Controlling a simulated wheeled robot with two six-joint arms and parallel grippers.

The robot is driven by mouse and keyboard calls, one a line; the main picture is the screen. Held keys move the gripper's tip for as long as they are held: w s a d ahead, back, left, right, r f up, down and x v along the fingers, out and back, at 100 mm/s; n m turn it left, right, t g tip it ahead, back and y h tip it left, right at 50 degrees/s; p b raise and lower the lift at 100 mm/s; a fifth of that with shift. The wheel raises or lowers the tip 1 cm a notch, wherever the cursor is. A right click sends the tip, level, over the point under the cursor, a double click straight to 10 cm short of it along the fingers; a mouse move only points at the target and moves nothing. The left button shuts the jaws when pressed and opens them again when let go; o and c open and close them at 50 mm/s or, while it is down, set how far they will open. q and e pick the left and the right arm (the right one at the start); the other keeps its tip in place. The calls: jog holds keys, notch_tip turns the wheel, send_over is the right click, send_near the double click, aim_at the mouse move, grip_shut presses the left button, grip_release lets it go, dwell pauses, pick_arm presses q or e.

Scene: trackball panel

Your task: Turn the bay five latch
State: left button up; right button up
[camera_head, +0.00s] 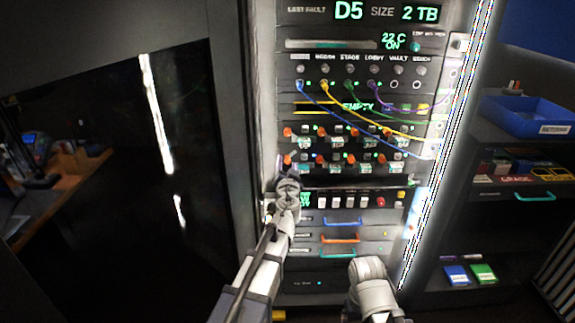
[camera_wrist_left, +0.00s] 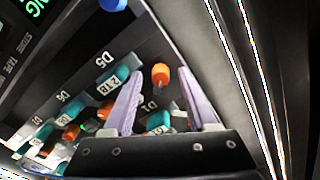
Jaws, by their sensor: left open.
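The bay five latch is an orange knob (camera_wrist_left: 160,75) beside the D5 label (camera_wrist_left: 104,57) in the left wrist view. In the head view it appears as the left orange knob (camera_head: 288,158) of the lower drive row. My left gripper (camera_wrist_left: 158,74) is open; its two pale lavender fingers show on either side of the knob in the picture. No contact shows, and I cannot tell how deep the knob sits between them. In the head view the left gripper (camera_head: 285,170) is at the rack's left side, just below the knob, its fingers hard to make out.
Other orange knobs and teal drive handles crowd the two drive rows. Coloured cables (camera_head: 400,125) hang across the rack's right side above. Drawers with coloured handles (camera_head: 341,238) lie below. A blue bin (camera_head: 525,118) sits on the right shelf. My right arm shows low in front.

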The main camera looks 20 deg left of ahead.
pick_arm(q)
jog(key=shift+w, duration=0.2)
grip_shut()
dwell(0.3)
